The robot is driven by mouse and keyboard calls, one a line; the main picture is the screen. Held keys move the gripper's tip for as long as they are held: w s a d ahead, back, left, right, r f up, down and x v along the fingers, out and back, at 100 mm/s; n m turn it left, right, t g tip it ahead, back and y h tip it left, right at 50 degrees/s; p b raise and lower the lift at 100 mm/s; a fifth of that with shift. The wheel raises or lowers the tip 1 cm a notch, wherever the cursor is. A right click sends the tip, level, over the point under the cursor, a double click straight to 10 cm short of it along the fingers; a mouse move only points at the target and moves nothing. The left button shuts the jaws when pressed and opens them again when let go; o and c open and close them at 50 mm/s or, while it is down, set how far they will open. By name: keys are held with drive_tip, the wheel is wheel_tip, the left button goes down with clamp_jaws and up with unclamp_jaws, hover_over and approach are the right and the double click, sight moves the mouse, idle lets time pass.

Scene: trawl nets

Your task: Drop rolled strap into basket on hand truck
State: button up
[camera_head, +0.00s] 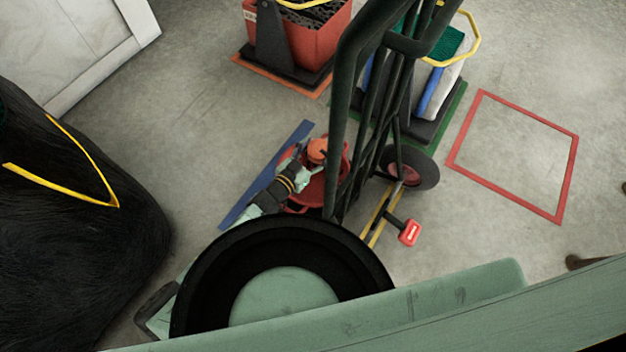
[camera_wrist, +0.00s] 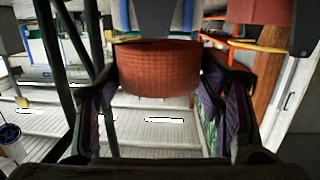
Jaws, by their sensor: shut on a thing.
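The rolled strap (camera_head: 318,150) is a small orange roll. In the wrist view the strap (camera_wrist: 157,68) fills the space between my fingers, its woven side facing the camera. My gripper (camera_head: 306,158) is shut on it. The red basket (camera_head: 328,190) sits low at the dark green hand truck (camera_head: 343,100), partly hidden by my gripper and the truck's frame. In the head view the strap overlaps the basket's far part. Its height above the basket is hard to tell.
A red crate (camera_head: 315,40) stands behind, on an orange-edged mat. A red-handled item (camera_head: 409,232) lies by the truck's wheel (camera_head: 412,167). A large black bag-like heap (camera_head: 75,210) is at left. The red-outlined floor square (camera_head: 515,155) is empty.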

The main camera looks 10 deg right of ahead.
wheel_tip(320, 180, down, 5)
drive_tip(key=b, duration=0.3)
drive_tip(key=shift+f+b, duration=0.2)
drive_tip(key=shift+b, duration=0.2)
drive_tip(key=o, duration=1.4)
drive_tip(key=shift+c, duration=0.2)
drive_tip(key=v, duration=1.2)
drive_tip(key=shift+f, duration=0.1)
